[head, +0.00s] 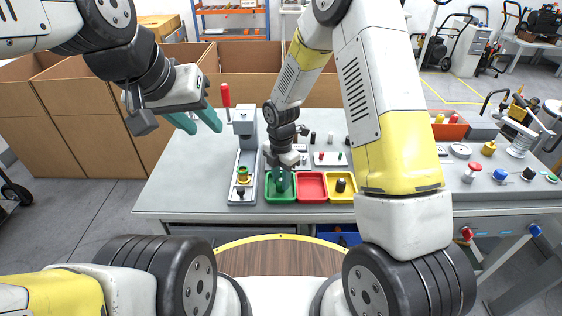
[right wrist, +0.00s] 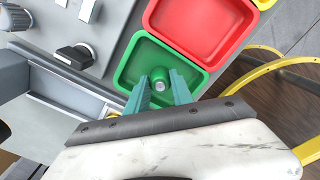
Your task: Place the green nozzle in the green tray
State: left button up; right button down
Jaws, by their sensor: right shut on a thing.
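The green tray (head: 271,195) is on the table, left of the red tray; it also shows in the right wrist view (right wrist: 138,55). My right gripper (head: 281,182) points down over the green tray. In the right wrist view its fingers are shut on the green nozzle (right wrist: 161,78), a small round green part with a pale centre. The nozzle appears within the tray's outline; I cannot tell whether it touches the tray floor. My left gripper (head: 196,121) is raised at the left, with its two teal fingers apart and empty.
The red tray (head: 311,187) and yellow tray (head: 341,197), holding a dark part, stand to the right. A grey fixture (head: 244,150) with a red-handled lever stands just left of the green tray. Knobs and fittings crowd the right side. Cardboard boxes (head: 75,120) are behind.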

jog(key=c, duration=1.1)
grip_release()
jog(key=shift+f, duration=0.1)
jog(key=s+d+r+m+t, duration=0.1)
jog(key=d+r+m, duration=0.15)
jog(key=r, duration=0.75)
jog(key=s+d+r+m, duration=0.2)
jog(key=r+m, duration=0.1)
jog(key=r, duration=0.8)
jog(key=s+d+r+m+t, duration=0.1)
jog(key=s+d+r+m, duration=0.2)
jog(key=m, duration=0.4)
jog(key=s+d+r+m+t+y, duration=0.1)
jog(key=s+d+r+m+t, duration=0.1)
jog(key=s+r+m, duration=0.3)
jog(key=s+d+r+m+t+y, duration=0.1)
jog(key=s+d+r+m, duration=0.3)
jog(key=s+m, duration=0.4)
jog(key=shift+s+d+r+m+t, duration=0.15)
jog(key=shift+s+d+m+t, duration=0.15)
jog(key=shift+s+m+t, duration=0.25)
jog(key=shift+w, duration=0.15)
